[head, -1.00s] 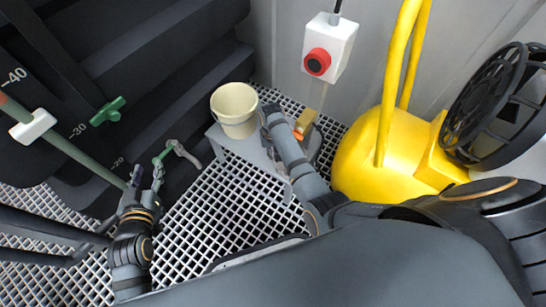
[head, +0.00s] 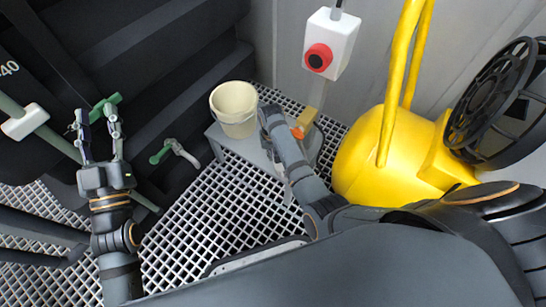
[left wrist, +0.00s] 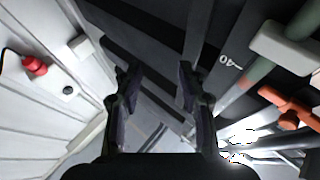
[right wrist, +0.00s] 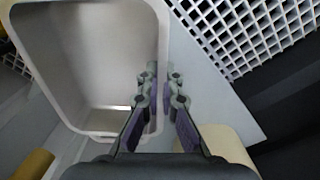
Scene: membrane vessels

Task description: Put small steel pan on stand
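The small steel pan (right wrist: 85,50) is a rectangular grey vessel with rounded corners, on the left of the right wrist view. My right gripper (right wrist: 162,75) has one finger inside and one outside its right wall, closed on the rim. In the head view my right arm hides that gripper and most of the pan. A flat grey surface, apparently the stand (head: 231,146), lies beside the pan. Whether the pan touches it cannot be told. My left gripper (head: 98,113) is open and empty at far left; its spread fingers also show in the left wrist view (left wrist: 156,75).
A cream bucket (head: 234,105) stands on the grey surface. A yellow machine (head: 370,155) stands right. A red-button box (head: 328,45) hangs behind. Green handles (head: 105,107) and a pole with a white clamp (head: 25,121) are near my left gripper. Open grating lies in front.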

